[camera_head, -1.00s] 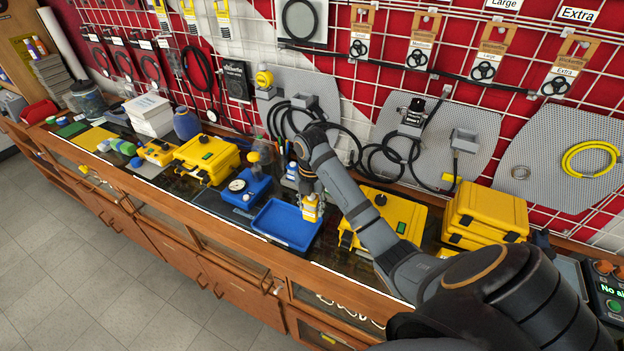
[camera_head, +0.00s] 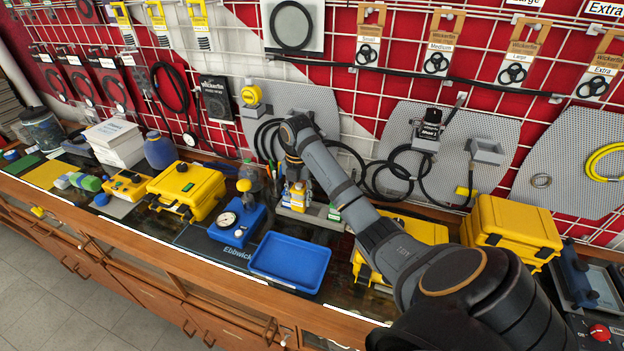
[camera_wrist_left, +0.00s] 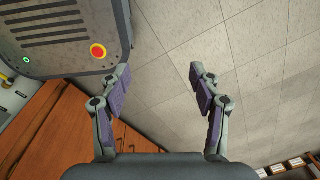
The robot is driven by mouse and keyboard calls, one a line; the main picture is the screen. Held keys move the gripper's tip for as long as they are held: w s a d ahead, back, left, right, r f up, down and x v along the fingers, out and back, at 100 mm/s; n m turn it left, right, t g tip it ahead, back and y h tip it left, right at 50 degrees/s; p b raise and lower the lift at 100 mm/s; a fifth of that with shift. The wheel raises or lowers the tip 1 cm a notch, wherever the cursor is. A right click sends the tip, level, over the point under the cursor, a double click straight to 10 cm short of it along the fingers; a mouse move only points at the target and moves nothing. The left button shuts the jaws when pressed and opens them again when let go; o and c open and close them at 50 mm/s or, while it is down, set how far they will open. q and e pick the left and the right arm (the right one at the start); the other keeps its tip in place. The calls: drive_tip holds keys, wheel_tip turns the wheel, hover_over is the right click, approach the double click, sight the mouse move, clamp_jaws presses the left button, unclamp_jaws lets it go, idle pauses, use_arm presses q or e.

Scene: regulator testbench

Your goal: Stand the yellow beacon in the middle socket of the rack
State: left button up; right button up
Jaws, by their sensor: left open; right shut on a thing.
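The yellow beacon (camera_head: 298,195) is held upright in my right gripper (camera_head: 293,178), seen in the head view. The gripper is shut on it, from above. The beacon is over or at the low grey rack (camera_head: 318,214), behind the blue tray. I cannot tell whether its base is inside a socket or just above one. The gripper, arm and beacon hide much of the rack, including its middle. My left gripper (camera_wrist_left: 158,85) is open and empty over the tiled floor in the left wrist view.
An empty blue tray (camera_head: 290,262) lies in front of the rack. A blue gauge unit (camera_head: 237,222) stands to the left, and yellow cases (camera_head: 188,190) (camera_head: 510,228) stand on both sides. Hoses (camera_head: 400,170) hang on the wall panel behind.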

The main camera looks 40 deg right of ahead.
drive_tip(key=shift+w+d+f+p, duration=0.15)
drive_tip(key=shift+w+d+f, duration=0.25)
drive_tip(key=shift+d+f, duration=0.8)
drive_tip(key=shift+w+d+f+p, duration=0.1)
drive_tip(key=shift+w+d+f, duration=0.3)
drive_tip(key=shift+d+f, duration=0.8)
drive_tip(key=shift+w+d+f+p, duration=0.15)
drive_tip(key=shift+w+d+f, duration=0.25)
drive_tip(key=shift+d+f, duration=0.8)
wheel_tip(320, 180, down, 2)
drive_tip(key=shift+f+p, duration=0.1)
drive_tip(key=shift+p, duration=0.55)
drive_tip(key=shift+d+f, duration=0.1)
drive_tip(key=shift+f, duration=0.2)
use_arm(q)
drive_tip(key=w, duration=0.4)
drive_tip(key=shift+r+t, duration=0.2)
drive_tip(key=shift+t, duration=0.1)
use_arm(e)
drive_tip(key=shift+f, duration=0.15)
drive_tip(key=o, duration=0.8)
drive_tip(key=shift+f, duration=0.1)
drive_tip(key=o, duration=0.4)
use_arm(q)
drive_tip(key=shift+s, duration=0.25)
use_arm(e)
drive_tip(key=shift+o, duration=0.2)
